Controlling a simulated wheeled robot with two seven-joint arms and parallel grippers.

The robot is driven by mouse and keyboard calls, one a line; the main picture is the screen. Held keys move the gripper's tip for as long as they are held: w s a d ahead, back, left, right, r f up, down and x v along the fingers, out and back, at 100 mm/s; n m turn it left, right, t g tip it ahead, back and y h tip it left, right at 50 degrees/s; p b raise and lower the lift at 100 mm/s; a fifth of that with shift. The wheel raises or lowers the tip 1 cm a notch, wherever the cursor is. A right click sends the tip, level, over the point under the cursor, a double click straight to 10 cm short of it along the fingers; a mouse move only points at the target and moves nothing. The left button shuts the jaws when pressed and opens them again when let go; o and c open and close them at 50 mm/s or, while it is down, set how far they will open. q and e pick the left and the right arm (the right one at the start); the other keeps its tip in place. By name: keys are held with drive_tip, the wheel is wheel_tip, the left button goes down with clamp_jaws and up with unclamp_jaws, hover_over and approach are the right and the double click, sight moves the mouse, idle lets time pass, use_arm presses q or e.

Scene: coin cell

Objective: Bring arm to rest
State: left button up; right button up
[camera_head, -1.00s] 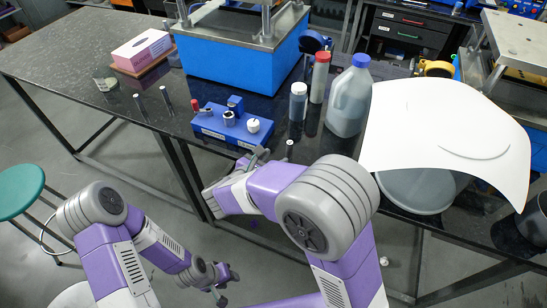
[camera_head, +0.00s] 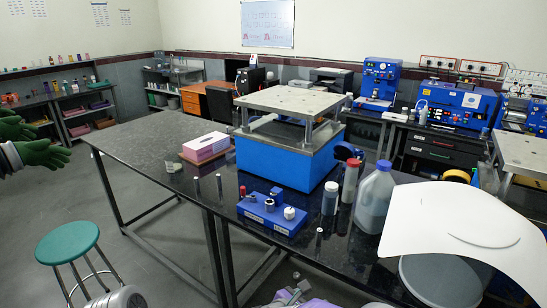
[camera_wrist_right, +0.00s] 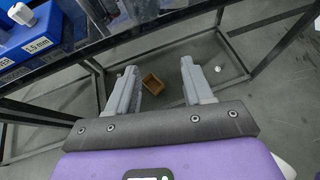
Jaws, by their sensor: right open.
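My right gripper (camera_head: 294,288) shows at the bottom of the head view, low beside the front edge of the black table (camera_head: 140,146). In the right wrist view its two grey fingers (camera_wrist_right: 158,70) stand apart with nothing between them. Beyond them the floor and a small brown box (camera_wrist_right: 153,84) show. The blue block (camera_head: 270,216) with small parts on it lies on the table and also shows at the upper left of the wrist view (camera_wrist_right: 50,28). My left gripper is out of view.
A bottle with a blue cap (camera_head: 375,198), a red-capped bottle (camera_head: 350,181) and a white sheet (camera_head: 440,225) are on the table's right. A blue press (camera_head: 275,158) stands behind. A green stool (camera_head: 67,243) is at lower left. Green-gloved hands (camera_head: 40,153) show at the left edge.

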wheel_tip(320, 180, down, 7)
drive_tip(key=d+m+g+y, duration=0.1)
drive_tip(key=d+g, duration=0.1)
drive_tip(key=g, duration=0.1)
drive_tip(key=s+a+f+m+g+y, duration=0.1)
drive_tip(key=s+f+m+y, duration=0.5)
drive_tip(key=m, duration=0.8)
drive_tip(key=s+a+f+m+g+y, duration=0.1)
drive_tip(key=s+f+m+g+y, duration=0.3)
drive_tip(key=s+f+m, duration=0.8)
drive_tip(key=shift+f+m+y, duration=1.1)
drive_tip(key=shift+f, duration=1.6)
